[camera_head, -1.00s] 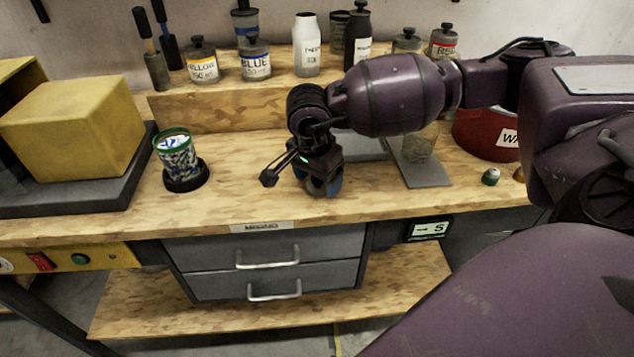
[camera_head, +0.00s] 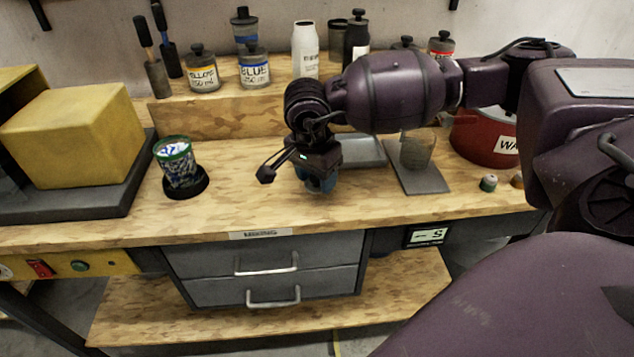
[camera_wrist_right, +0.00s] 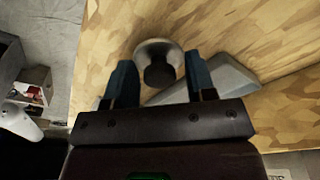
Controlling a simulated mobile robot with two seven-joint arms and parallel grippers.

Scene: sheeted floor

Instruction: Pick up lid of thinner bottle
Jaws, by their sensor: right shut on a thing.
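My right gripper (camera_head: 318,182) points down over the front middle of the wooden workbench. In the right wrist view its two blue fingers (camera_wrist_right: 160,80) are on either side of a small round grey lid with a dark knob (camera_wrist_right: 158,66), and are shut on it. In the head view the lid is hidden by the gripper. The white thinner bottle (camera_head: 305,52) stands upright on the raised shelf at the back, with no dark knob on its top. My left gripper is not in view.
A patterned cup (camera_head: 177,160) stands on a black round base at left, near a yellow block (camera_head: 75,135). A grey tray (camera_head: 362,150), a clear beaker (camera_head: 417,152) and a red pot (camera_head: 482,138) are at right. Lidded bottles line the back shelf (camera_head: 215,118).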

